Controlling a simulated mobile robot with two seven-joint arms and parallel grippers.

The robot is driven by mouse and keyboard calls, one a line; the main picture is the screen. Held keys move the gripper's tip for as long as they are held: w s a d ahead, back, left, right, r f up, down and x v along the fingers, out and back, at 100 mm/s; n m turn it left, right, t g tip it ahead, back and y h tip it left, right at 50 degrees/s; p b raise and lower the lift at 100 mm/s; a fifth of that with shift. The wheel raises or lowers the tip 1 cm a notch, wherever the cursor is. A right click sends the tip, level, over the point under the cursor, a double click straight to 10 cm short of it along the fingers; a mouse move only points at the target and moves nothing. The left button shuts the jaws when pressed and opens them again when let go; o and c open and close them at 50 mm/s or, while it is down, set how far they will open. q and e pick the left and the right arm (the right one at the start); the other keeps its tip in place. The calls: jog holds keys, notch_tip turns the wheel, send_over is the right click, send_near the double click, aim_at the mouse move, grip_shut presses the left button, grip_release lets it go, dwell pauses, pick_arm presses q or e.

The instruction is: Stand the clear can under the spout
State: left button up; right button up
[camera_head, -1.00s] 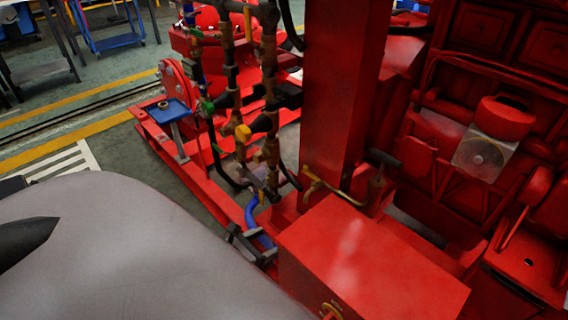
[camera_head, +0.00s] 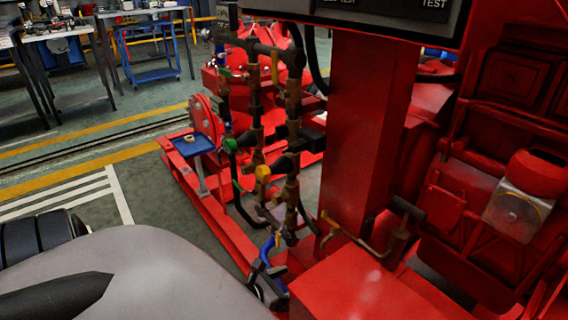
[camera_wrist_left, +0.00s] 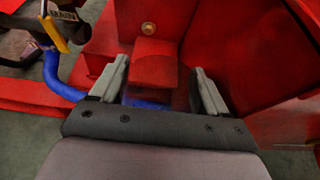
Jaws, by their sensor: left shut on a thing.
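My left gripper (camera_head: 268,288) is low in the head view, beside a blue hose and the red box, partly hidden by my grey body. In the left wrist view its two grey fingers (camera_wrist_left: 160,84) stand apart, shut on the clear can (camera_wrist_left: 152,72). The can is hard to make out because red surfaces show in the space between the fingers. A thin bent brass pipe (camera_head: 345,234), which looks like the spout, runs by the foot of the red column. I cannot tell the can's exact position under it. My right gripper is not in view.
The red column (camera_head: 362,130) and red box (camera_head: 350,285) stand close on the right. Upright pipes with valves (camera_head: 262,172) rise behind the gripper. The blue hose (camera_wrist_left: 55,78) lies left of the fingers. A blue tray (camera_head: 193,145) stands farther back. Open floor lies left.

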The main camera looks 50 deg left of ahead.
pick_arm(q)
jog(key=b+x, duration=0.2)
jog(key=x, duration=0.1)
jog(key=shift+w+f, duration=0.1)
jog(key=shift+w, duration=0.25)
jog(key=w+b, duration=0.1)
jog(key=w, duration=0.2)
jog(key=shift+w+d+f, duration=0.15)
jog(key=shift+w+b, duration=0.45)
jog(key=shift+w+d+b, duration=0.1)
jog(key=shift+w+b, duration=0.2)
jog(key=shift+w, duration=0.5)
jog(key=shift+w+d+f+b, duration=0.1)
jog(key=shift+w+b, duration=0.25)
jog(key=shift+w, duration=0.5)
jog(key=shift+w+b, duration=0.3)
jog(key=shift+w, duration=0.4)
jog(key=shift+w+d, duration=0.1)
jog(key=shift+w, duration=0.55)
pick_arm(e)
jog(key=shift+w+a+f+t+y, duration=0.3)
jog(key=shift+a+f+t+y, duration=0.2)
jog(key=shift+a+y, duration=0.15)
pick_arm(q)
jog(key=shift+f+b, duration=0.2)
jog(key=shift+b, duration=0.2)
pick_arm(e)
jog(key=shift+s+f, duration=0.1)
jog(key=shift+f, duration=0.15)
